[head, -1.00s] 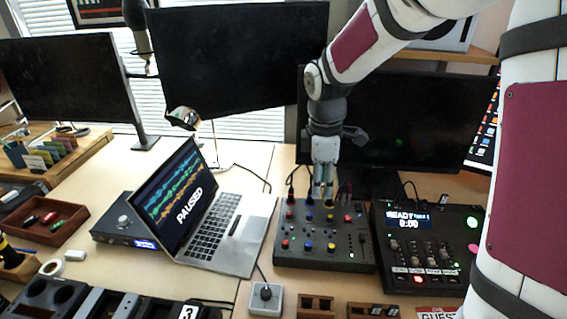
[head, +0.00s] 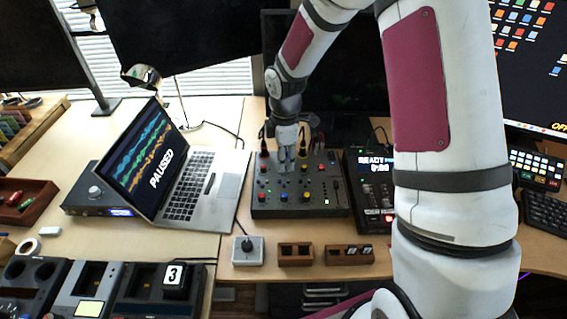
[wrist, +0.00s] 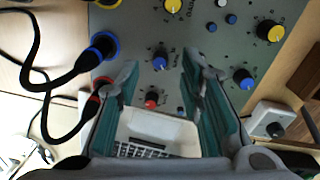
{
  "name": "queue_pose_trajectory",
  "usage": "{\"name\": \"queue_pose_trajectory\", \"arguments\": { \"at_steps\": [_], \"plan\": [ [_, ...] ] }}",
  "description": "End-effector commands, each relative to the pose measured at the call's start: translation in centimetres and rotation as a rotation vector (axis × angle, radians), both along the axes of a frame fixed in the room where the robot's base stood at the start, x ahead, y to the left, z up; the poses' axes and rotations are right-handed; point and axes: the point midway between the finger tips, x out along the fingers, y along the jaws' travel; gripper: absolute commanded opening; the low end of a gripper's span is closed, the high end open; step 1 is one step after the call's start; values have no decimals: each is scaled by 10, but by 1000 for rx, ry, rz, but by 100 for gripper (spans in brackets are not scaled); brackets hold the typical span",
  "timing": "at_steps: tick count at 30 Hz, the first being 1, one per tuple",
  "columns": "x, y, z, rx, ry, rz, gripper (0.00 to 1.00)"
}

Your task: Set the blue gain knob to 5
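The dark mixer panel (head: 330,207) carries red, blue and yellow knobs. In the wrist view, a blue knob (wrist: 160,60) with a pale pointer line sits ahead, between the lines of my fingers. A second blue knob (wrist: 243,78) is to the right, outside the fingers. A red knob (wrist: 152,100) shows between the fingers, closer in. My gripper (head: 287,166) points down over the left-middle of the panel. Its fingers are apart with nothing held; I cannot tell whether they touch the panel. Knob labels and scale numbers are too small to read.
Cables plug into jacks such as the blue-ringed one (wrist: 103,45), left of the fingers. Yellow knobs (wrist: 270,30) are nearby. A small grey box (head: 248,257) sits in front.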

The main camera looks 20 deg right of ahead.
Motion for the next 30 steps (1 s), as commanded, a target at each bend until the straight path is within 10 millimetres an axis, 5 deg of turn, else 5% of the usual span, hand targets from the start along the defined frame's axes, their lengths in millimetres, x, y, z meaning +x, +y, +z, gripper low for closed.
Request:
{"name": "queue_pose_trajectory", "arguments": {
  "at_steps": [6, 17, 21, 30],
  "plan": [
    [1, 0, -22, 0, 0, -1, 34],
    [1, 0, -25, 0, 0, -1, 34],
    [1, 0, -25, 0, -1, -1, 3],
    [1, 0, -25, 0, 1, -9, 0]
  ]
}}
